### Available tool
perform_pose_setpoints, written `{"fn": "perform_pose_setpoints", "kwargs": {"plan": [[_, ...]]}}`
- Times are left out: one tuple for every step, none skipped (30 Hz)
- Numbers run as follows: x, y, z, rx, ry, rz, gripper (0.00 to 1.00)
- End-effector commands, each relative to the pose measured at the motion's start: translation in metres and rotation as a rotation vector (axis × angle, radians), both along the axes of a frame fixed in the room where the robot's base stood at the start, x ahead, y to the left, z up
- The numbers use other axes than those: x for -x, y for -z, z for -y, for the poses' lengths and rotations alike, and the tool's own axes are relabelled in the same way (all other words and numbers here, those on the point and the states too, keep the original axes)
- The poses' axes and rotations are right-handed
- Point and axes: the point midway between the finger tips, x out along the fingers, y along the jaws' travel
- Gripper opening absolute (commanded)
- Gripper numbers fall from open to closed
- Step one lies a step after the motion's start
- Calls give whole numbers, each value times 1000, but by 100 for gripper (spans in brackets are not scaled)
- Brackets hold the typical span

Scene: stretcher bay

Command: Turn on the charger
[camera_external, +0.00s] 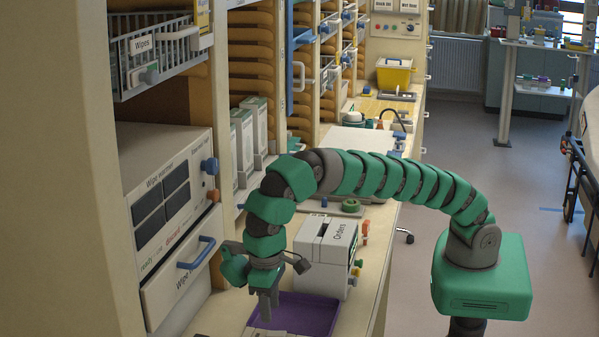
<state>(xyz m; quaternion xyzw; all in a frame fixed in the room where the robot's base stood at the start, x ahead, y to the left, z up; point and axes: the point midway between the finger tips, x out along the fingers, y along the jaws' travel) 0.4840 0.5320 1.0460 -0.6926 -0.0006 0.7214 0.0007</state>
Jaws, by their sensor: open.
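I cannot pick out a thing marked as the charger in this view. My gripper (267,305) points down at the lower middle, above or just in front of a purple tray (318,312) on the counter. Its jaws are small here and look empty; I cannot tell whether they touch the tray. A white box labelled "Orders" (308,262) stands right of my gripper, with small coloured knobs on its right side. A white wipe warmer (143,190) with a blue knob (209,166) stands at the left.
A drawer with a blue handle (197,253) is under the warmer. A wire basket labelled "Wipes" (155,50) hangs above. Farther back on the counter are a yellow bin (394,75) and a wall panel (397,24) with labels. Open floor (470,150) lies to the right.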

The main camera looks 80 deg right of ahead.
Motion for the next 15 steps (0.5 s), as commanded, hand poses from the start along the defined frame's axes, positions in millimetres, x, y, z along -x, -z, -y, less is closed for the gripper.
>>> {"fn": "perform_pose_setpoints", "kwargs": {"plan": [[0,-5,-1,0,-2,-1,42],[0,-9,-1,-1,-2,0,42],[0,-14,-2,-4,-3,2,42],[-1,-18,-2,-4,-3,3,42],[-1,-21,-1,-3,-2,3,42],[0,-26,-1,0,-2,1,42],[1,-33,-2,0,-3,0,42],[0,-39,-2,-1,-3,0,42],[0,-46,-2,-3,-2,1,42],[0,-50,-2,-3,-2,2,42],[-1,-55,-2,-3,-2,3,42],[-2,-60,-1,-2,0,1,42],[-1,-63,-1,-2,-1,1,42],[-1,-66,-1,-1,-2,1,42],[-2,-69,-1,0,-2,1,42]]}}
